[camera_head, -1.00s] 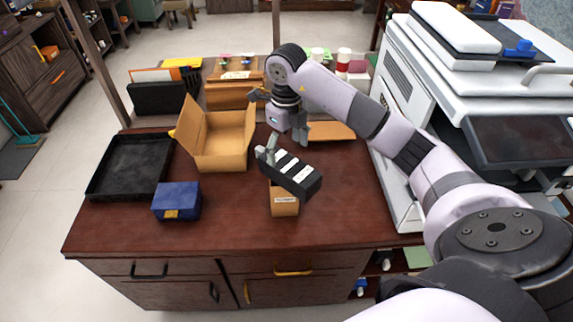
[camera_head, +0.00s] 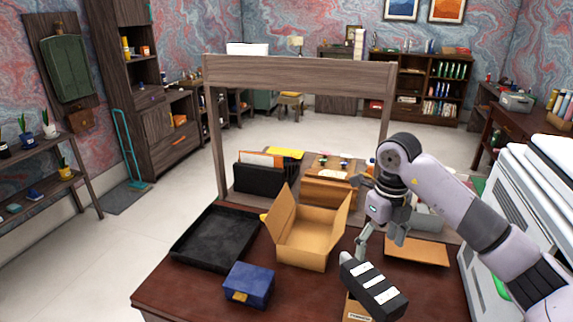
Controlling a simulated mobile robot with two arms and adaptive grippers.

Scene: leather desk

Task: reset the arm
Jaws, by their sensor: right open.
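My right arm reaches over the desk (camera_head: 190,285) from the right. My right gripper (camera_head: 380,235) is open and points down, with one finger just above the far end of a black block with white stripes (camera_head: 374,287). I cannot tell whether that finger touches the block. The block appears to rest, tilted, on a small cardboard box (camera_head: 356,311) at the bottom of the view. My left gripper is not in view.
A black tray (camera_head: 215,240), an open cardboard box (camera_head: 305,250) and a blue box (camera_head: 249,286) stand left of my gripper. A large white machine (camera_head: 525,205) stands right. A wooden frame (camera_head: 300,78) rises behind.

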